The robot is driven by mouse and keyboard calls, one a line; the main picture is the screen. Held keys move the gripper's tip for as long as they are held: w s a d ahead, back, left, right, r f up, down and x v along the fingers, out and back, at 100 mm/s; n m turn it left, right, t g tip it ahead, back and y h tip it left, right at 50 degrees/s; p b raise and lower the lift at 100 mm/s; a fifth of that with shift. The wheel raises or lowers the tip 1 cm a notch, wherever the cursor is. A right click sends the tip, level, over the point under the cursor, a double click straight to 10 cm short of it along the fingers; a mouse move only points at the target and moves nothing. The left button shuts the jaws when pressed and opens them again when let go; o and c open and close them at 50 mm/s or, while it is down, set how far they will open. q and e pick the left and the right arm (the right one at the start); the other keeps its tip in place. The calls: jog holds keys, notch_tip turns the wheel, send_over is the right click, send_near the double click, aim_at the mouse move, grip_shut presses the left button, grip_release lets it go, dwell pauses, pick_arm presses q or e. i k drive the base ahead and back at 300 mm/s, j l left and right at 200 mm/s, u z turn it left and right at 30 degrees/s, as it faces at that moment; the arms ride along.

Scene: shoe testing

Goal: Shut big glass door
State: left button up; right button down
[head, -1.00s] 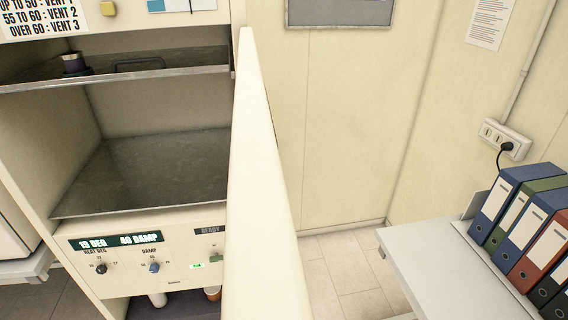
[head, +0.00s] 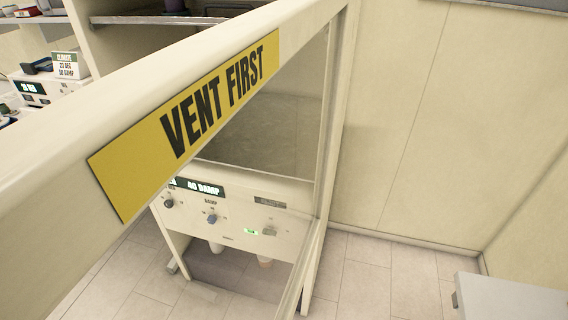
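The big glass door (head: 319,15) stands open, hinged at the right side of a cream cabinet. Its pale frame runs from the hinge side toward me and out at the lower left. A yellow "VENT FIRST" label (head: 190,118) is on its top rail, and I face the labelled side. Through the glass I see the cabinet's control panel (head: 236,212), with knobs and a lit display, and a grey interior above it. Neither of my grippers is in view. The door's handle and near lower edge are not visible.
A pale bench (head: 512,298) juts in at the lower right. Tiled floor (head: 372,278) lies clear between it and the cabinet. A cream wall (head: 420,125) stands behind. At the far left is a small device with a sign (head: 66,65).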

aim_at(77, 172)
jog(key=k+l, duration=0.15)
jog(key=k, duration=0.35)
jog(key=k+l, duration=0.2)
jog(key=k, duration=0.3)
jog(key=k+l+u, duration=0.25)
jog(key=k+l, duration=0.35)
